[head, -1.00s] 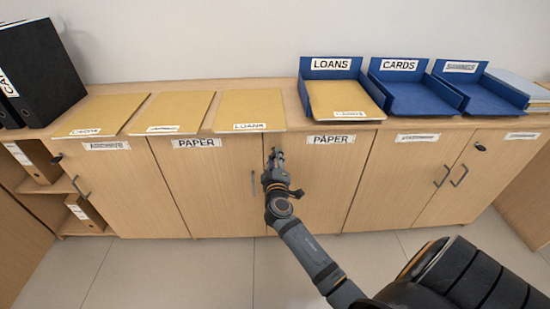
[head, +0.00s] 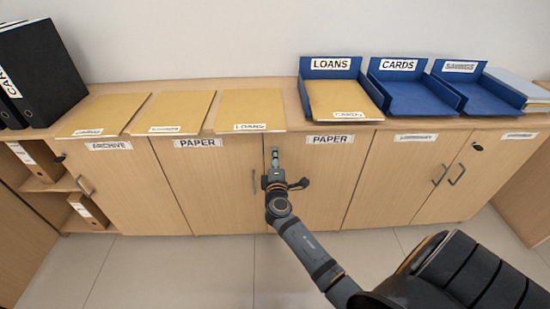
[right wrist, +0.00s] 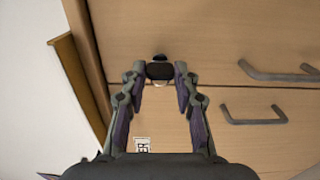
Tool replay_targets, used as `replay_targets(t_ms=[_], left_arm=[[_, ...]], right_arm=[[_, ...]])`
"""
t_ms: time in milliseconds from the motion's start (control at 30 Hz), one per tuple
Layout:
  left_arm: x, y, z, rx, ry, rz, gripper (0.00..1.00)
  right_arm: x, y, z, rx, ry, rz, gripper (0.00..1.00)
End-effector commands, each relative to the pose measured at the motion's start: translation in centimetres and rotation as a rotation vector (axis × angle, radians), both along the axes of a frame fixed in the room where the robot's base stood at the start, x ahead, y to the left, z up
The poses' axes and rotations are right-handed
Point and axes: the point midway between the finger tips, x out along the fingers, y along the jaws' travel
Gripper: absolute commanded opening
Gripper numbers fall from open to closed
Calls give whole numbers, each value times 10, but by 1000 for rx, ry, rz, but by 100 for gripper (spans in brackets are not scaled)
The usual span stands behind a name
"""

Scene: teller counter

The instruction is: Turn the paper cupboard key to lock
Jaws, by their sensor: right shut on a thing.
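The paper cupboard has two light wood doors (head: 318,190), each with a PAPER label (head: 330,139). My right gripper (head: 275,151) is at the upper left of the right door, near the seam between the doors. In the right wrist view, its two fingertips (right wrist: 160,72) are shut on the black key (right wrist: 160,70), whose head lies between them. A round lock (right wrist: 159,57) shows just beyond the key. The key's shaft is hidden, so how far it is turned cannot be told. My left gripper is in neither view.
A bar handle (head: 254,182) is on the left paper door; two handles show in the right wrist view (right wrist: 278,72). Yellow folders (head: 250,112) and blue trays (head: 408,95) lie on the counter top above. The floor in front is clear.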

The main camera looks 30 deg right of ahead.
Motion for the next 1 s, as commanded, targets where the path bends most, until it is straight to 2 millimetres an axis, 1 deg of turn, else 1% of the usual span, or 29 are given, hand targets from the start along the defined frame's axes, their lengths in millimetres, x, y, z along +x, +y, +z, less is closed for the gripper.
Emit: replay_targets(t_ms=[133,467,500,633,900,1000], left_arm=[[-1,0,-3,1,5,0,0],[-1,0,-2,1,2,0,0],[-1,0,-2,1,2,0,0],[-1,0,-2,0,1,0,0],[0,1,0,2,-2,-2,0],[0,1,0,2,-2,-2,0]], right_arm=[[0,0,-1,-8,6,1,0],[0,0,-1,-10,7,1,0],[0,0,-1,-10,7,1,35],[0,0,-1,-9,7,1,53],[0,0,0,-9,5,0,53],[-6,4,-1,-7,6,1,53]])
